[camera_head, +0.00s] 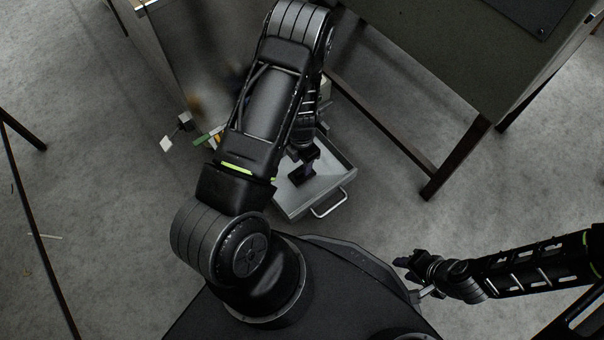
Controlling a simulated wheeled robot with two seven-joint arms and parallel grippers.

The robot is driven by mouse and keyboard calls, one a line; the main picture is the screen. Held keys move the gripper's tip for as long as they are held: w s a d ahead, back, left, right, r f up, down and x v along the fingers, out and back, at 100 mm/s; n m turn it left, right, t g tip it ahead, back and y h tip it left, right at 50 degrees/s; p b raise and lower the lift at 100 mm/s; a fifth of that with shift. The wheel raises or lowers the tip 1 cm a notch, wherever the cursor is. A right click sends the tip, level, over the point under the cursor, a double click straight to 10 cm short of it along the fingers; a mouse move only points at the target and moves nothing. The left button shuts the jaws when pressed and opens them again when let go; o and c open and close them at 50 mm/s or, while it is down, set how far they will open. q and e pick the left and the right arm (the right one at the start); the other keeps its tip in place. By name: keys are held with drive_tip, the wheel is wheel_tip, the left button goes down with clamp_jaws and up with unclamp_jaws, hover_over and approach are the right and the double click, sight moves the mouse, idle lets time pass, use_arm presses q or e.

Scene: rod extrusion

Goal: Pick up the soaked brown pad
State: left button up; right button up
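I cannot make out a brown pad in this view. A grey shallow tray or drawer (338,178) with a metal handle (330,205) is below the middle of the view. My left gripper (304,167) is over this tray, pointing down into it, partly covered by my own large arm. A small dark purplish patch shows by its fingers; I cannot tell what it is or whether the fingers hold it. My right gripper (408,262) is low at the right, beside my base and away from the tray; its fingers are too dark to read.
A dark table (450,60) with brown legs stands at the upper right. A tall cabinet-like panel (180,50) is at the upper left. A small white tag-like piece (166,144) and a green-and-white piece (207,138) show left of my arm. Grey floor (90,200) at the left is mostly clear.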

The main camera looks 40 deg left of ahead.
sight(302, 169)
use_arm(q)
drive_tip(key=shift+f, duration=0.1)
wheel_tip(302, 169, down, 5)
drive_tip(key=b, duration=0.3)
drive_tip(key=shift+w, duration=0.1)
drive_tip(key=shift+c, duration=0.2)
clamp_jaws()
idle(0.4)
